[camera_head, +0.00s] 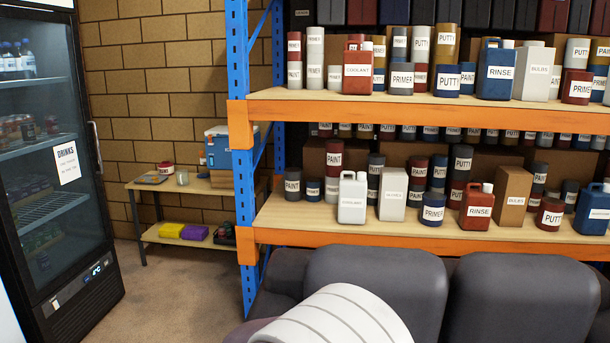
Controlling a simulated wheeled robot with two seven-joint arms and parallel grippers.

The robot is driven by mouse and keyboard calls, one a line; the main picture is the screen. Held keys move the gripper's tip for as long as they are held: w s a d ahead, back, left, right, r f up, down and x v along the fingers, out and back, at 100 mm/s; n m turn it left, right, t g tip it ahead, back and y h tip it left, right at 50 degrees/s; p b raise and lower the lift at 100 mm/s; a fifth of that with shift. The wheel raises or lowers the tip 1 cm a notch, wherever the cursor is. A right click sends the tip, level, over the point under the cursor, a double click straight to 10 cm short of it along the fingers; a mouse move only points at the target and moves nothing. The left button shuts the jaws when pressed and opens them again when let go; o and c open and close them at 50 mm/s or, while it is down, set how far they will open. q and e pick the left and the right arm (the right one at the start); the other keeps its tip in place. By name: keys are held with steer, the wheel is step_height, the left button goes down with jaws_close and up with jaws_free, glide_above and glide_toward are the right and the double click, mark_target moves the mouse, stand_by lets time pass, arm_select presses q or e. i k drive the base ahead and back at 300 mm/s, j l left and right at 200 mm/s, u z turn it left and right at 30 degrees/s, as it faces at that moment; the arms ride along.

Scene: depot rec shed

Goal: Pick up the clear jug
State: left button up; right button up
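I cannot make out a clear, see-through jug in the head view. A white handled jug (352,198) with a label stands upright on the lower rack shelf, near its left end; it looks opaque. A red jug labelled COOLANT (357,68) and a blue jug labelled RINSE (496,69) stand on the shelf above. A red jug labelled RINSE (477,206) stands on the lower shelf. A small pale container (182,178) sits on the side table, too small to identify. Neither of my grippers is in view.
A dark sofa (375,275) with a white striped item (335,315) on it stands in front of the orange and blue rack (330,238). A glass-door drinks fridge (75,250) is at the left. A wooden side table (143,187) holds a blue cooler (222,160). Floor is open between.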

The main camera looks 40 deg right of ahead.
mark_target(182, 175)
steer(key=z, duration=0.85)
steer(key=i+j+u, duration=0.45)
steer(key=u, duration=0.25)
steer(key=i+u, duration=0.35)
steer(key=i+j+u, duration=0.1)
steer(key=i, duration=0.35)
steer(key=i+j+u, duration=0.15)
steer(key=i, duration=0.3)
steer(key=i+j+u, duration=0.1)
steer(key=i, duration=0.3)
steer(key=i+z, duration=0.2)
steer(key=z, duration=0.2)
steer(key=i+l+z, duration=0.1)
steer(key=z, duration=0.25)
steer(key=i+j+z, duration=0.1)
steer(key=i+z, duration=0.3)
steer(key=z, duration=0.4)
steer(key=i+l+z, duration=0.1)
steer(key=i+z, duration=0.2)
steer(key=i, duration=0.4)
steer(key=i+z, duration=0.3)
steer(key=i, duration=0.35)
